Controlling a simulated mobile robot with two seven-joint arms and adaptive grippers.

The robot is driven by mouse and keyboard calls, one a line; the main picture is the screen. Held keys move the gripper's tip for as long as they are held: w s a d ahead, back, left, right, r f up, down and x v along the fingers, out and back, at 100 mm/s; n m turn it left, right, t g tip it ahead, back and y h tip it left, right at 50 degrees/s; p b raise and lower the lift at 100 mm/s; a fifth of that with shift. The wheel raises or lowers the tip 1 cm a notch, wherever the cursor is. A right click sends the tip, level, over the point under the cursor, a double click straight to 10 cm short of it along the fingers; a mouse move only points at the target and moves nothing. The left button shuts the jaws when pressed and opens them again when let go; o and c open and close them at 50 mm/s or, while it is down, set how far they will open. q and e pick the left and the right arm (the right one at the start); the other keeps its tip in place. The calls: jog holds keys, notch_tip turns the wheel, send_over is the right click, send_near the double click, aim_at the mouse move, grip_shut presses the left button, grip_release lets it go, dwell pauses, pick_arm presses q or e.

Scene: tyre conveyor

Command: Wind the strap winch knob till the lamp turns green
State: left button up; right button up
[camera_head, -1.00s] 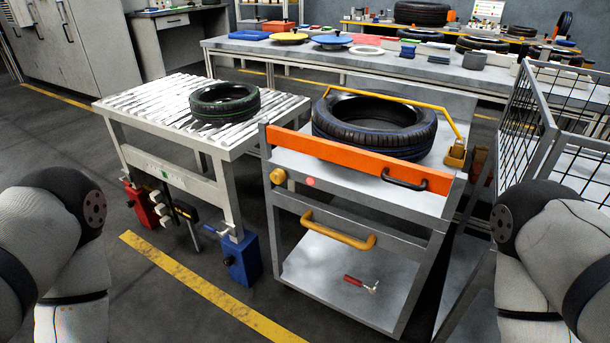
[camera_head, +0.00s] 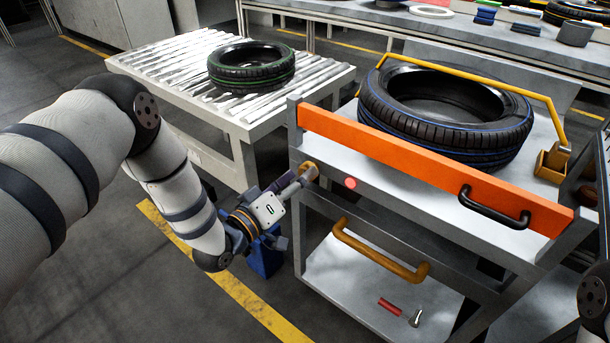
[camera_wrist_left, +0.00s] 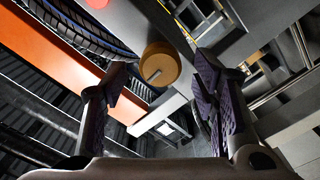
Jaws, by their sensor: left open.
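The winch knob (camera_head: 311,170) is a round brass-yellow knob on the cart's front left, below the orange bar. In the left wrist view, the knob (camera_wrist_left: 160,62) lies between the fingertips, with a pale slot mark on its face. My left gripper (camera_head: 303,179) is open at the knob, its fingers (camera_wrist_left: 162,80) on either side. I cannot tell if they touch it. The lamp (camera_head: 350,183) right of the knob is red; it also shows at the top of the left wrist view (camera_wrist_left: 97,3).
The orange bar (camera_head: 420,165) with a black handle (camera_head: 493,207) crosses the cart above the knob. A yellow handle (camera_head: 380,250) sticks out below. A roller table (camera_head: 150,62) with a green-lined tyre (camera_head: 250,65) stands left. A red-handled tool (camera_head: 390,306) lies on the lower shelf.

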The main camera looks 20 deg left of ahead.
pick_arm(q)
jog(key=shift+x, duration=1)
pick_arm(e)
jog(key=shift+f, duration=0.1)
pick_arm(q)
jog(key=c, duration=1.2)
jog(key=shift+o, duration=0.2)
jog(key=shift+m, duration=0.3)
jog(key=shift+m+p, duration=1.25)
jog(key=shift+m, duration=4.55)
pick_arm(e)
jog(key=shift+w+r+t, duration=0.4)
jog(key=shift+w+r, duration=0.7)
jog(key=shift+r, duration=0.25)
